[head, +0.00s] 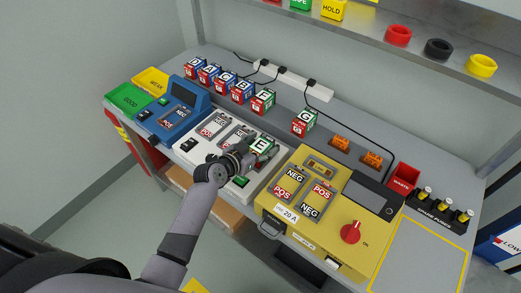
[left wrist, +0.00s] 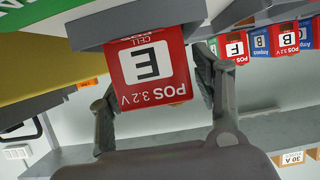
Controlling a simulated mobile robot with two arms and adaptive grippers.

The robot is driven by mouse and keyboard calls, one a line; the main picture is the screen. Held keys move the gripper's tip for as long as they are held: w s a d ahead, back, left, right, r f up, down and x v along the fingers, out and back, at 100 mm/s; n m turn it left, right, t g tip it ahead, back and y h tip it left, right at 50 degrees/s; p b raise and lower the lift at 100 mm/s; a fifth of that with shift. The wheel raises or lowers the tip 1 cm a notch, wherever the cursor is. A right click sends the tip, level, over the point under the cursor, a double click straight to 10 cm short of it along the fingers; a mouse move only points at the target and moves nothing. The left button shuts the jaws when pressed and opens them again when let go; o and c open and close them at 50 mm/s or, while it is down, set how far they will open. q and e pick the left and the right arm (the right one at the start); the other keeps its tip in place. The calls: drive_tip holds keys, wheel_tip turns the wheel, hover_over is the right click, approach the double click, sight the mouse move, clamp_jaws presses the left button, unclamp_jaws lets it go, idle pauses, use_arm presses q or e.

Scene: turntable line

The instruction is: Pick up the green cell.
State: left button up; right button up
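The green cell, marked E (head: 263,146), has a green top and red faces in the head view. It is at the right-hand bay of the white unit (head: 216,151). In the left wrist view the cell (left wrist: 150,65) shows its red POS 3.2 V face, upside down, against a grey block. My left gripper (head: 257,155) is at the cell. Whether the cell is seated or lifted cannot be told. My right gripper is not in view.
More cells, such as G (head: 304,122) and B (head: 242,90), stand in a row behind. The blue unit (head: 175,112) is left, the yellow unit (head: 340,235) right. A shelf (head: 400,55) overhangs the back.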

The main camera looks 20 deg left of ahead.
use_arm(q)
clamp_jaws()
idle(0.8)
